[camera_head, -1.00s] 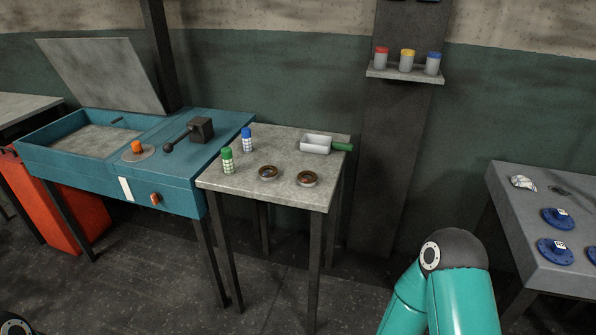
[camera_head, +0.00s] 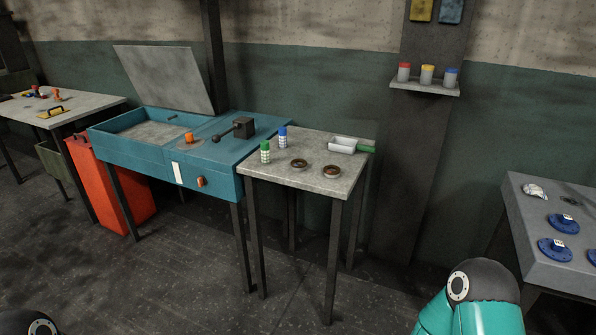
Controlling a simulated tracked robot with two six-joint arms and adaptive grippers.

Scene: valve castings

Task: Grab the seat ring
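I cannot make out a seat ring for certain. Two small round pieces with pale rims and dark brown middles, the left one (camera_head: 299,164) and the right one (camera_head: 331,171), lie near the front of the small grey-topped table (camera_head: 290,179). They are too small to tell whether they are rings or shallow tins. Neither of my grippers is in view.
A green-capped bottle (camera_head: 265,152), a blue-capped bottle (camera_head: 283,137) and a green-handled scoop (camera_head: 343,146) share the small table. A blue bench (camera_head: 148,157) adjoins it. Blue flanged parts (camera_head: 562,223) lie on the right table (camera_head: 523,203). Open floor lies in front.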

